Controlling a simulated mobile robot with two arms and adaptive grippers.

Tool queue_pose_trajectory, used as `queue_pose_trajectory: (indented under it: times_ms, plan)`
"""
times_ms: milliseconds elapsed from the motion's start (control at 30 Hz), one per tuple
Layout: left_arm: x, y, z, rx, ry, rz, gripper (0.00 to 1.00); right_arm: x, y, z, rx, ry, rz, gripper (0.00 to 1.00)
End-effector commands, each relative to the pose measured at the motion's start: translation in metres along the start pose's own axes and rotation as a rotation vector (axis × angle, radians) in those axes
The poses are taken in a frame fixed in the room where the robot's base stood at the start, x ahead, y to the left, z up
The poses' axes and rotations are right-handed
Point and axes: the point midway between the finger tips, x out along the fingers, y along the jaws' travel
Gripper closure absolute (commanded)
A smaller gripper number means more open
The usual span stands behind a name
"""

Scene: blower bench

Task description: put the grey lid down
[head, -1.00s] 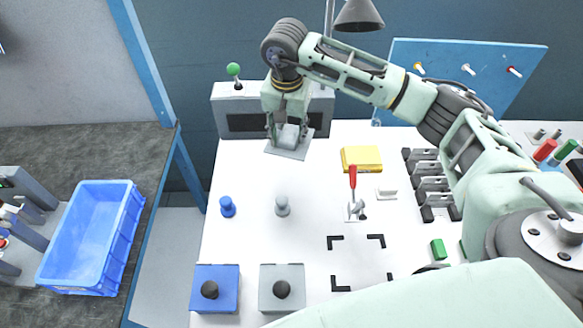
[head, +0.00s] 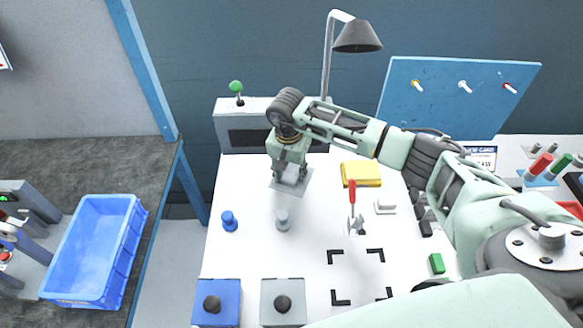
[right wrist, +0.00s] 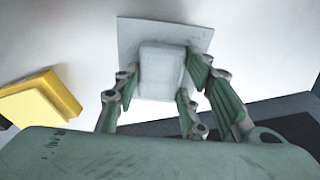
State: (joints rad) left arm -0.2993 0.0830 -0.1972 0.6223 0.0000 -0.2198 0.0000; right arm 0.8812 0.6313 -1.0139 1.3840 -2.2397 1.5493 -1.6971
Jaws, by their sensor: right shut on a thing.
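The grey lid (head: 305,182) is a flat square plate with a pale block on top, over the back left part of the white table. My right gripper (head: 290,172) points down and is shut on the lid's block. In the right wrist view the lid (right wrist: 195,36) spreads out beyond the fingers (right wrist: 162,88), which sit on both sides of the block. I cannot tell whether the plate touches the table or hangs just above it. My left gripper is not in view.
A grey console (head: 232,135) stands behind the lid. A yellow block (head: 362,174), a red-handled lever (head: 352,195), a blue knob (head: 229,221) and a grey knob (head: 282,219) stand around. Blue (head: 228,290) and grey (head: 295,292) boxes are in front. Black corner marks frame bare table (head: 355,275).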

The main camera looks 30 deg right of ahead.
Motion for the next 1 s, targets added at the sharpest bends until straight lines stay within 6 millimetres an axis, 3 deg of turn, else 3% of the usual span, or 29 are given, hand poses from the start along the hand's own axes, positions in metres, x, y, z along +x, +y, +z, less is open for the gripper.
queue_pose_trajectory:
  times_ms: [300, 333, 500, 833, 1000]
  plan:
    - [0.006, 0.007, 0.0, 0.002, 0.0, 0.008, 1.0, 0.004, -0.001, 0.0, -0.001, 0.001, -0.002, 0.89]
    - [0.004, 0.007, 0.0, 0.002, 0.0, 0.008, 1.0, 0.002, -0.001, 0.0, -0.001, 0.001, -0.002, 0.59]
    - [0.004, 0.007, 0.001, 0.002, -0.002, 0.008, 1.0, 0.002, -0.001, 0.0, -0.001, 0.001, -0.002, 0.44]
    - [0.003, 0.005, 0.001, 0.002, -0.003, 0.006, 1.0, 0.001, -0.001, 0.0, -0.001, 0.0, -0.002, 0.43]
    - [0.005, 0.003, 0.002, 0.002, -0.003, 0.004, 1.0, -0.012, -0.002, -0.001, -0.002, 0.003, -0.006, 0.43]
